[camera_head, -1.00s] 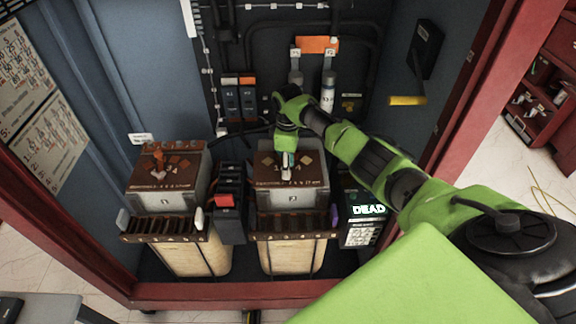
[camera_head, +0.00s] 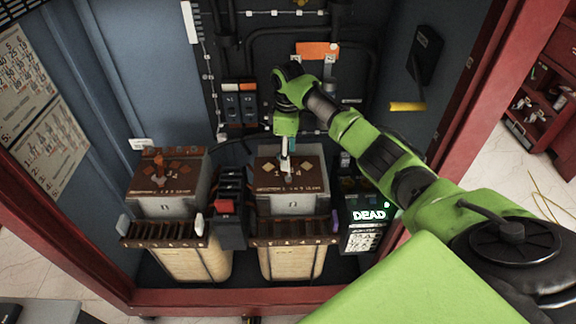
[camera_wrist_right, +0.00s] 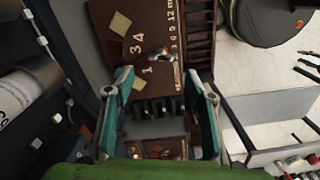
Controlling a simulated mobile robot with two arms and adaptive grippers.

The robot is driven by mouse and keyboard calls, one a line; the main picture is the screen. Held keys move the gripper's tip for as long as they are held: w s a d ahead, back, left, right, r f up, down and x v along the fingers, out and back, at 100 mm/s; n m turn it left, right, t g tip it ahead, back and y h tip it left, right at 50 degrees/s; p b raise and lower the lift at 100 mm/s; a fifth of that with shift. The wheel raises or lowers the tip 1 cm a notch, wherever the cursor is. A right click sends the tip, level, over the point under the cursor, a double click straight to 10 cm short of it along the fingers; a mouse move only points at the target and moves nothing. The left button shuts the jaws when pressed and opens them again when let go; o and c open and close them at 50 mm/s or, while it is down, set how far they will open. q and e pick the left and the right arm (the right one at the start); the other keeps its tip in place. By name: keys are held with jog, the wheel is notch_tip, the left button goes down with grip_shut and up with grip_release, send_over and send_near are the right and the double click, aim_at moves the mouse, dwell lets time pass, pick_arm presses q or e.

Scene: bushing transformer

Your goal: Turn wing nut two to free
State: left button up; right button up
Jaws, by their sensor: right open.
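A brown-topped transformer (camera_head: 325,178) stands at the right inside the cabinet; the wrist view shows its numbered brown top (camera_wrist_right: 100,14). A small metal wing-nut-like piece (camera_wrist_right: 160,54) sits on that top beside the painted numbers; which number it bears is unclear. My right gripper (camera_head: 287,163) reaches down over this top in the head view. In the wrist view its two teal fingers (camera_wrist_right: 162,85) are spread apart with nothing gripped, and the metal piece lies just beyond their tips, between their lines. My left gripper is out of view.
A similar transformer (camera_head: 168,187) stands at the left, with a black block with a red part (camera_head: 229,206) between the two. A lit "DEAD" meter (camera_head: 368,216) stands at the right. Fuse holders (camera_head: 240,102) and a yellow-handled switch (camera_head: 408,106) are on the cabinet walls.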

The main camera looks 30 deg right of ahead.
jog(key=shift+r, duration=2.1)
